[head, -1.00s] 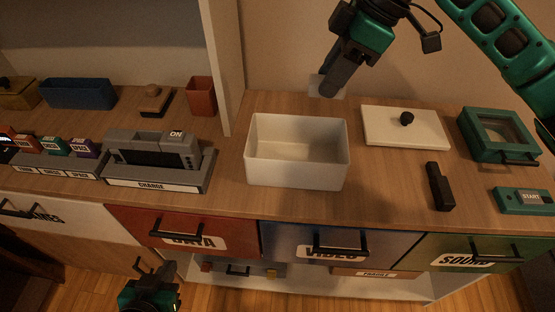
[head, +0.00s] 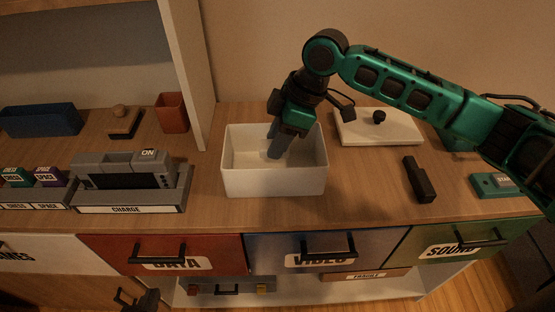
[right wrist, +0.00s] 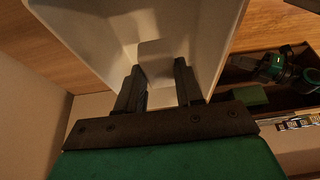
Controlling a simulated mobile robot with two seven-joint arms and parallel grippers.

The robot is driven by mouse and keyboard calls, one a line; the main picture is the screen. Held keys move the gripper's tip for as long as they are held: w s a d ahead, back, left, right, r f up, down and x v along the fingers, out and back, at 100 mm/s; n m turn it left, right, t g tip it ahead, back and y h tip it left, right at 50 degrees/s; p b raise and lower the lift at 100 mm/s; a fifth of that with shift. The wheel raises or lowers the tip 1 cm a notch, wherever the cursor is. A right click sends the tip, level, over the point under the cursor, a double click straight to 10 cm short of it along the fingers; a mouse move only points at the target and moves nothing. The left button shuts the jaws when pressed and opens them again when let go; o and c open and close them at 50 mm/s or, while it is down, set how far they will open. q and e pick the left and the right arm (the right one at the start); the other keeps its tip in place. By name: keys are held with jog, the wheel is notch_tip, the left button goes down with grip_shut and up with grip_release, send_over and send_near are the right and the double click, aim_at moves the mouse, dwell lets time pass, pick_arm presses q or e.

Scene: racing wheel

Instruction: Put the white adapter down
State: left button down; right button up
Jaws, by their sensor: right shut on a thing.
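My right gripper (head: 276,148) points down inside the open white box (head: 272,183) on the counter. It is shut on the white adapter (right wrist: 156,60), a small pale block between the two dark fingers in the right wrist view. In the head view the adapter (head: 267,149) is a pale patch at the fingertips, partly covered by them. I cannot tell whether it touches the box floor. My left gripper (head: 143,301) is low at the bottom edge, in front of the drawers, dark and cut off. Its fingers are not clear.
A white lid with a black knob (head: 378,128) lies right of the box. A black block (head: 419,180) and a teal START device (head: 492,186) are further right. The grey CHARGE dock (head: 130,180) stands left. An upright panel (head: 188,80) rises behind, left of the box.

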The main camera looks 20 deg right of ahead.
notch_tip(320, 180, down, 5)
jog(key=shift+f+b, duration=0.15)
jog(key=shift+b, duration=0.35)
pick_arm(q)
jog(key=shift+w+d+f, duration=0.1)
jog(key=shift+w+f, duration=0.05)
jog(key=shift+f, duration=0.05)
pick_arm(e)
jog(key=shift+f, duration=0.2)
jog(key=shift+f, duration=0.1)
jog(key=o, duration=1)
pick_arm(q)
jog(key=shift+s+a+r+p, duration=0.3)
jog(key=shift+a+p, duration=0.25)
jog(key=shift+p, duration=0.45)
pick_arm(e)
jog(key=v, duration=1.2)
